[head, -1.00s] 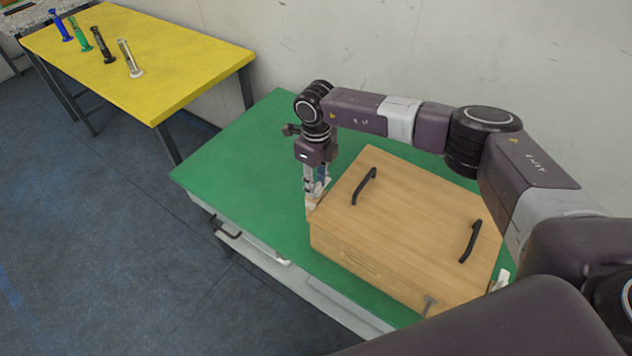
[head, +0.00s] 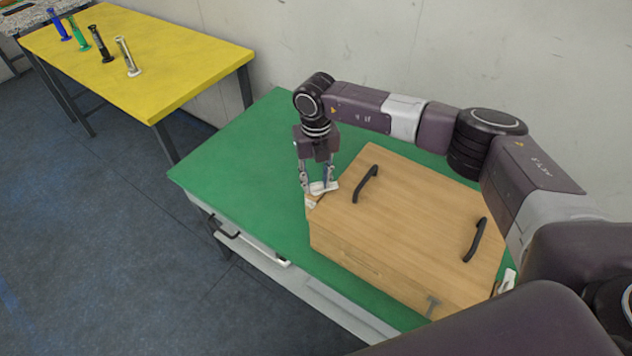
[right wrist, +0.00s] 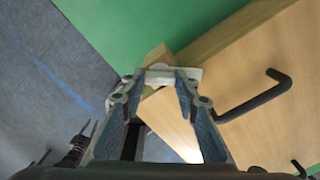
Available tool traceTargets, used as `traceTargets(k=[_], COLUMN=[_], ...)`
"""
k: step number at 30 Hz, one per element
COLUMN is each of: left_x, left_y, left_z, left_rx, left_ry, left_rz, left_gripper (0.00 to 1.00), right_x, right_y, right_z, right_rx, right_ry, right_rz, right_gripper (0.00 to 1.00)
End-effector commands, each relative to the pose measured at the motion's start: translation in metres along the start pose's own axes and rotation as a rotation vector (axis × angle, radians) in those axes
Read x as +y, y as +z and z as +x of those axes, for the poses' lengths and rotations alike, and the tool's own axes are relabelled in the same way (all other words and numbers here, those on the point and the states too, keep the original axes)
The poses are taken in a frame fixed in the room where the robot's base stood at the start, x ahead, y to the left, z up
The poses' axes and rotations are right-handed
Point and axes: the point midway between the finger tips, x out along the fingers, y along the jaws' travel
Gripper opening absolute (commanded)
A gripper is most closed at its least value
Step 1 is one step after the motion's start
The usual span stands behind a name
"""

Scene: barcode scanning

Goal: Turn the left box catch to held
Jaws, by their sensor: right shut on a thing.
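The wooden box (head: 400,230) stands shut on the green table, with two black handles on its lid. The left box catch (head: 327,187) is a small white piece at the box's left end, by the lid's corner. My right gripper (head: 317,190) points down over that end and is shut on the catch. In the right wrist view the white catch (right wrist: 158,74) sits between the fingertips of my right gripper (right wrist: 156,80), beside the wooden edge. The fingers partly cover the catch. My left gripper is not in view.
The right catch (head: 507,281) is a white piece at the box's right end. The green table (head: 235,160) is clear left of the box. A yellow table (head: 185,60) at the back left holds several upright coloured items. My right arm reaches over the box.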

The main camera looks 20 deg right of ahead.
Motion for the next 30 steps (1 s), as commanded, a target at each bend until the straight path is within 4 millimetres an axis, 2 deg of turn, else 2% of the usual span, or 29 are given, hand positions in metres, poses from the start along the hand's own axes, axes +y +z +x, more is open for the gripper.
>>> traceTargets(k=[18,30], left_x=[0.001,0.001], left_y=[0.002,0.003], left_z=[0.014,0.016], left_rx=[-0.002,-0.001], left_ry=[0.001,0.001], left_rz=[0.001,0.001], left_gripper=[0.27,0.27], right_x=[0.0,0.0], right_y=[0.001,0.001], right_z=[-0.001,-0.001], right_rx=[-0.003,-0.003], right_ry=[0.002,0.002], right_rz=[0.575,0.829], right_gripper=[0.04,0.04])
